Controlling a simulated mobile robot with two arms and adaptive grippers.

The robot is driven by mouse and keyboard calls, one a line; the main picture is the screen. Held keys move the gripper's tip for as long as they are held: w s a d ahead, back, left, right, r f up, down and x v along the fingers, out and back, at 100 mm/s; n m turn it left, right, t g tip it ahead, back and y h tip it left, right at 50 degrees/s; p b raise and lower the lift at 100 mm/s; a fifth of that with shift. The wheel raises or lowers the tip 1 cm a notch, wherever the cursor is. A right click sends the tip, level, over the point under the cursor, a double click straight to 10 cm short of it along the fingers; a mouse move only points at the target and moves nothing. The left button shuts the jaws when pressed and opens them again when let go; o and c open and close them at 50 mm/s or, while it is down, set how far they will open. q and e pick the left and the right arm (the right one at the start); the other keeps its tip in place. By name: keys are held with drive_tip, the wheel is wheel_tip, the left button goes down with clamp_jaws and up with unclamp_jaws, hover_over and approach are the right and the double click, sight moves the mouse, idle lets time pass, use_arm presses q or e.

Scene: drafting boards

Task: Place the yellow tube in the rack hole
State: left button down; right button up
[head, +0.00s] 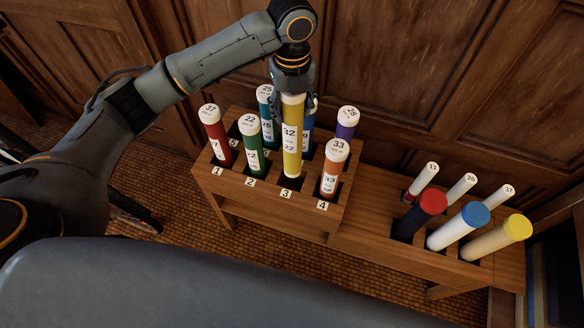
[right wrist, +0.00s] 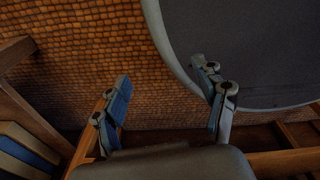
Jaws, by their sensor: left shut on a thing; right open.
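The yellow tube (head: 291,150) has a white cap and a white label and stands roughly upright in the head view. My left gripper (head: 293,88) is shut on its top end. The tube's lower end is at the front-row hole marked 3 of the wooden rack (head: 268,205). I cannot tell whether it is inside the hole or just above it. My right gripper (right wrist: 167,90) is open and empty in the right wrist view, over the tiled floor. It is not visible in the head view.
Red (head: 215,136), green (head: 250,146) and orange (head: 332,170) tubes stand in the front row, close around the yellow tube. Blue and purple (head: 345,130) tubes stand behind. A lower wooden stand (head: 375,246) at right holds thick and thin tubes. Wooden panels rise behind.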

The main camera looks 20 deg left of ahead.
sight(292, 150)
use_arm(q)
wheel_tip(292, 150, down, 11)
drive_tip(key=shift+r, duration=0.15)
wheel_tip(292, 150, down, 4)
drive_tip(key=shift+r, duration=0.1)
drive_tip(key=shift+f, duration=0.4)
use_arm(e)
drive_tip(key=shift+s+a+f, duration=0.1)
drive_tip(key=shift+a+f, duration=0.1)
use_arm(q)
drive_tip(key=shift+f, duration=0.15)
drive_tip(key=shift+c, duration=2)
unclamp_jaws()
wheel_tip(292, 150, up, 12)
drive_tip(key=shift+r, duration=0.15)
use_arm(e)
drive_tip(key=shift+a+r, duration=0.15)
drive_tip(key=shift+r, duration=0.05)
